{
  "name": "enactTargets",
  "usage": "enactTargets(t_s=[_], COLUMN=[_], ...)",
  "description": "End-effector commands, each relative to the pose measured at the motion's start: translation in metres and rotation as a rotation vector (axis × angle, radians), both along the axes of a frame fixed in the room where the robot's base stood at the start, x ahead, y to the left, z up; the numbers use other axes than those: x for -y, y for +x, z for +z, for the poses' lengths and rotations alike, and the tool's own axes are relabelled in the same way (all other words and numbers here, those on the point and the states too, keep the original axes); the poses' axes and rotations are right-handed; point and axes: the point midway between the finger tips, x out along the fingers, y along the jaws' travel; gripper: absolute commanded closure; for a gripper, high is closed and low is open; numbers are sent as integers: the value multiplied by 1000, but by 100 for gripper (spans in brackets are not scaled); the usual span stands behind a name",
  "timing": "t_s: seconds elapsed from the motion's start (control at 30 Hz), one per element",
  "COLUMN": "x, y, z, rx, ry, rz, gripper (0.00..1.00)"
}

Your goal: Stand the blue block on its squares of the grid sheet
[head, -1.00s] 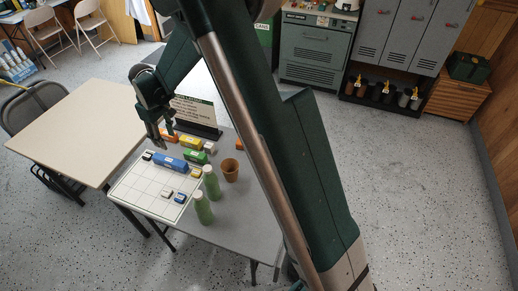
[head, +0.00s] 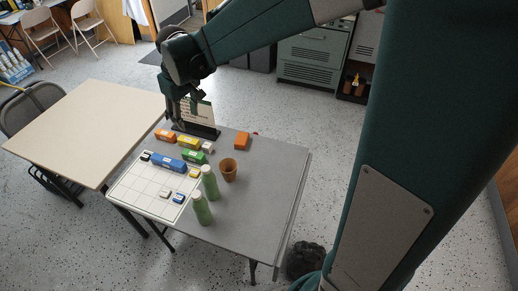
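The long blue block (head: 168,162) with a pale label lies along the far part of the white grid sheet (head: 138,184) on the grey table. A small dark block (head: 146,156) is at its left end. Small white (head: 166,193), blue (head: 178,198) and yellow (head: 194,173) pieces also lie on the sheet. My gripper (head: 181,121) hangs above the table's far edge, beyond the blue block and apart from it, in front of the sign. It is small and dark here, and I cannot tell whether its fingers are open.
Orange (head: 165,135), yellow (head: 188,143) and green (head: 193,156) blocks lie behind the sheet. Two green bottles (head: 209,184) stand at its right edge, with a brown cup (head: 228,170) beyond. A sign (head: 201,115) stands at the back. The table's right side (head: 265,195) is clear.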

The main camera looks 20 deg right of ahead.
Motion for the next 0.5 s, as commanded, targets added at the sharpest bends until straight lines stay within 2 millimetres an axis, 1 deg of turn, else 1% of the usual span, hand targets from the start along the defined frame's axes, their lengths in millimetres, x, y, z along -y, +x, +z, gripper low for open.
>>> enactTargets(t_s=[0.03, 0.2, 0.5], x=[6, 23, 50], y=[-9, -33, -78], z=[7, 25, 50], rx=[8, 39, 95], ry=[3, 15, 39], rz=[-13, -54, -126], gripper=[61, 61, 61])
